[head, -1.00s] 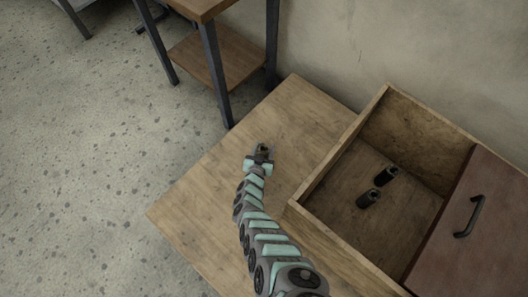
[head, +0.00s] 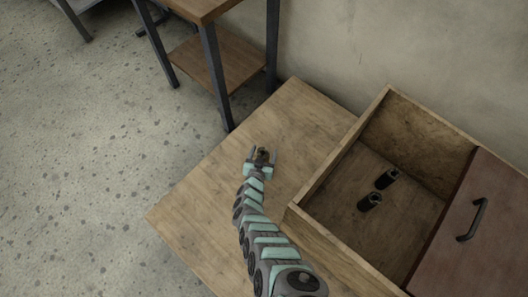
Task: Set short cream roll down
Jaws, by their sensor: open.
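My gripper (head: 261,157) is over the wooden tabletop (head: 300,120), left of the open drawer box. Its two fingers stand apart. A small dark, brownish shape shows between the fingers; it may be the end of the short cream roll, but it is too small to tell. I cannot tell whether it touches the tabletop. No clearly cream-coloured roll shows elsewhere in the head view.
The open wooden drawer box (head: 330,160) is at the right, with a dark red handled front. Two short black rolls, one (head: 387,179) behind the other (head: 369,202), lie in it. A small side table (head: 215,65) stands behind. Bare tabletop surrounds my gripper.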

